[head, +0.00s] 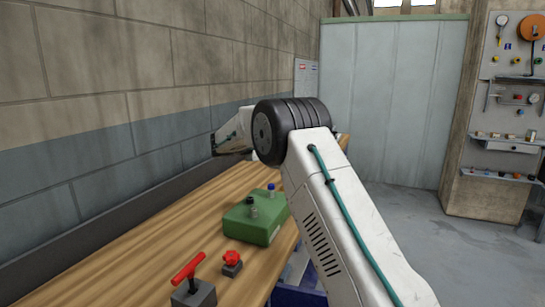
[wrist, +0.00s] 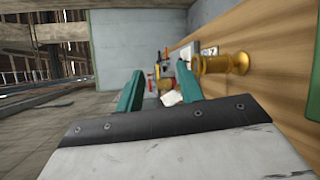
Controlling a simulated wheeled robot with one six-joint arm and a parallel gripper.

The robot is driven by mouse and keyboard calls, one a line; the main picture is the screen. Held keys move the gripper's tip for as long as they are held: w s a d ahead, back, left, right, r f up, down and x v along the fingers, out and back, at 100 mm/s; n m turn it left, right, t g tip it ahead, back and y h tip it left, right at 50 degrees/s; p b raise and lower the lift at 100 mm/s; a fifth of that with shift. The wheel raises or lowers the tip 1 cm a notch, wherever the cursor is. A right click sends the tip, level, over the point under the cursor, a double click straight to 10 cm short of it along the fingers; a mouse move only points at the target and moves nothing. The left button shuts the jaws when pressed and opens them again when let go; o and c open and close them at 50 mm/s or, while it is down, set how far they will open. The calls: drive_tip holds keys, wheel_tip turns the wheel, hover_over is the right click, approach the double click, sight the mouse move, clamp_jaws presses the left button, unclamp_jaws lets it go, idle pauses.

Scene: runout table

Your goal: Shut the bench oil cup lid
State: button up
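A brass, round-bodied fitting (wrist: 222,64) that looks like the bench oil cup stands on the wooden bench in the tilted wrist view. It is to the right of my gripper (wrist: 160,88), beyond the right fingertip. I cannot tell its lid's position. My gripper's two teal fingers are apart with nothing held between them; no contact with the brass fitting shows. In the head view my own arm hides most of the far bench, and I cannot make out the oil cup there.
The wooden bench (head: 150,240) runs along a block wall. On it are a green box (head: 255,217) with small capped fittings, a red knob (head: 232,259) and a red T-handle (head: 188,268) on a grey block. Several small items (wrist: 163,72) lie farther along. Open floor (head: 410,225) lies right.

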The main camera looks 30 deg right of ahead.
drive_tip(key=w+f+n+t+h, duration=0.3)
drive_tip(key=w+f, duration=0.6)
drive_tip(key=w, duration=0.1)
drive_tip(key=x, duration=0.8)
drive_tip(key=shift+f, duration=0.2)
clamp_jaws()
